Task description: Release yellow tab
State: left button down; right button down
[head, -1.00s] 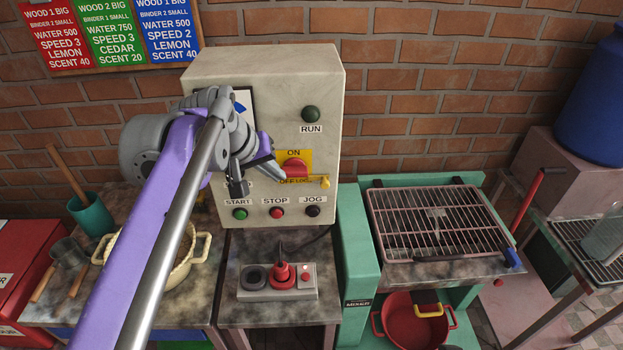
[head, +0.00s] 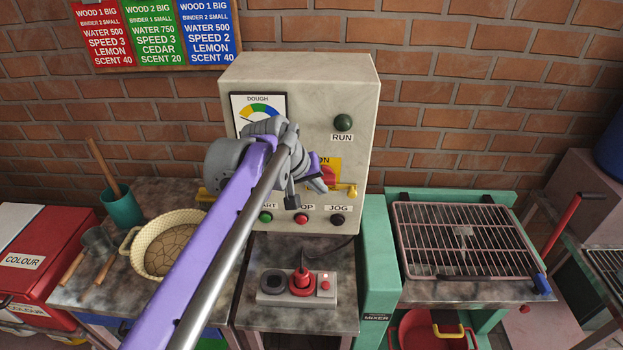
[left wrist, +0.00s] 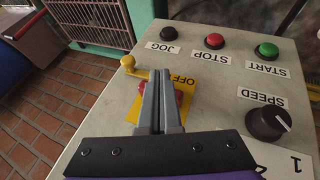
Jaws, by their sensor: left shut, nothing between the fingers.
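The yellow tab (head: 347,190) is at the lower right of the red switch knob (head: 328,176) on the control box (head: 300,72). In the left wrist view the yellow tab (left wrist: 128,64) sticks out beside the yellow OFF plate (left wrist: 180,82), left of my fingertips. My left gripper (head: 323,185) is in front of the panel at the switch and partly covers it. In the left wrist view its fingers (left wrist: 160,74) are shut and empty, and they hide most of the red knob (left wrist: 179,97). I cannot tell whether they touch it. My right gripper is out of view.
START (head: 265,217), STOP (head: 302,219) and JOG (head: 338,220) buttons sit below the switch. A speed dial (left wrist: 268,122) is on the panel. A small box with a red plug (head: 301,281) stands below. A wire rack (head: 463,240) is to the right.

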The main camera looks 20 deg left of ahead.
aim_at(354, 194)
pick_arm(q)
jog(key=w+d, duration=0.1)
jog(key=d+f, duration=0.1)
jog(key=w+d+f, duration=0.1)
jog(key=d, duration=0.1)
jog(key=shift+w+f, duration=0.1)
jog(key=shift+w, duration=0.25)
jog(key=shift+d, duration=0.1)
jog(key=d, duration=0.2)
jog(key=shift+w+d+p, duration=0.35)
jog(key=shift+a, duration=0.1)
